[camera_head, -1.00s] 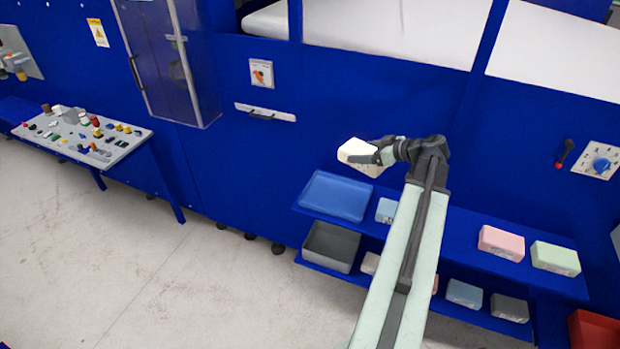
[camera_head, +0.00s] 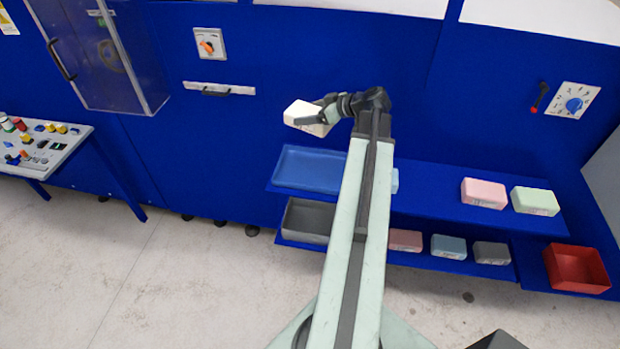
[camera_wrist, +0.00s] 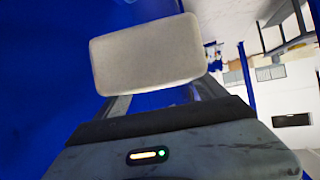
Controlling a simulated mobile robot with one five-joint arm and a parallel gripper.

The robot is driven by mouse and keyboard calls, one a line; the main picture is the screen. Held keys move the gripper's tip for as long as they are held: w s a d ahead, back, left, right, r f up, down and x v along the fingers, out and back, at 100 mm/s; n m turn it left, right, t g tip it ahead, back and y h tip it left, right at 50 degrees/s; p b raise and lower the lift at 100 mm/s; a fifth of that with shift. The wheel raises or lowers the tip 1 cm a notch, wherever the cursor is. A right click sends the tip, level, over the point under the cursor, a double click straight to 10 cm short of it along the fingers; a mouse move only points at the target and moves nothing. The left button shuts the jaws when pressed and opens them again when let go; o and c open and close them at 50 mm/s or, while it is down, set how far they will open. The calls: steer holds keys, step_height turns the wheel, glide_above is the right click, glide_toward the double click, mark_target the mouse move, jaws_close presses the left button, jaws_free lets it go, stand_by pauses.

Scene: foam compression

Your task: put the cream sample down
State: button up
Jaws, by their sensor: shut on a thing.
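The cream sample (camera_head: 303,116) is a pale block held in the air by my gripper (camera_head: 326,108), above the blue tray on the upper shelf. In the wrist view the cream sample (camera_wrist: 148,54) sits across the fingertips of my gripper (camera_wrist: 155,98), with its broad face toward the camera. The gripper is shut on it. Nothing touches the sample from below in these views.
The blue tray (camera_head: 310,168) is on the upper shelf (camera_head: 425,205), with pink (camera_head: 484,193) and green (camera_head: 535,201) blocks to the right. A grey bin (camera_head: 306,220) and several blocks are on the lower shelf. A red bin (camera_head: 577,269) stands at right.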

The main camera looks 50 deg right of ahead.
steer(key=b, duration=1)
glide_above(312, 171)
step_height(312, 171, down, 13)
steer(key=shift+w+r+m+h, duration=0.1)
steer(key=shift+r+m+h, duration=0.1)
steer(key=shift+m+h, duration=0.2)
step_height(312, 171, down, 10)
steer(key=b, duration=1)
steer(key=o, duration=1.4)
steer(key=shift+r, duration=0.1)
